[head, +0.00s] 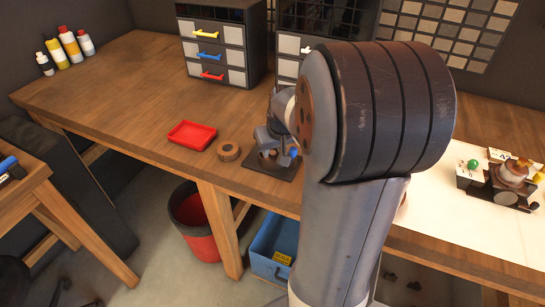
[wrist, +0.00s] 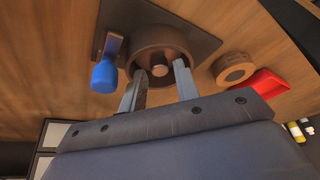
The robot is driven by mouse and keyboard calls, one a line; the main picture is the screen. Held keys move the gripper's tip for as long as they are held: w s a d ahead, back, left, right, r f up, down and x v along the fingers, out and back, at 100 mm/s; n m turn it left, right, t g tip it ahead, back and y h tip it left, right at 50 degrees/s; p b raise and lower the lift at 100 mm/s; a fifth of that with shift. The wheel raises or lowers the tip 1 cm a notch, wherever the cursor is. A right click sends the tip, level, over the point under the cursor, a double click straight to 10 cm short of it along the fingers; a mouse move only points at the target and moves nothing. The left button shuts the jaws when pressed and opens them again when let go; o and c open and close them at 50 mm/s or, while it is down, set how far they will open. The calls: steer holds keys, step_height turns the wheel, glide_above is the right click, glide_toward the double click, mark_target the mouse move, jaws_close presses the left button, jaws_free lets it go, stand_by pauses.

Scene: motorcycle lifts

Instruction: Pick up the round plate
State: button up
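A brown round plate (wrist: 157,42) with a raised rim and a small central knob sits on a dark square base (wrist: 200,42) in the wrist view. My gripper (wrist: 160,72) is open, with its two grey fingers apart and reaching over the plate's near rim. I cannot tell whether the fingertips touch it. Nothing is held between them. In the head view, my arm and gripper (head: 268,140) cover most of the plate, and the dark base (head: 272,168) shows below them near the bench's front edge.
A round wooden piece (head: 229,151) and a red tray (head: 192,135) lie to the left on the bench (head: 120,85). Drawer cabinets (head: 222,45) stand behind. The bench's left part is mostly clear.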

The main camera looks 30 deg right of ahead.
steer(key=shift+w+f, duration=0.2)
steer(key=shift+f, duration=0.3)
steer(key=shift+c, duration=0.5)
jaws_close()
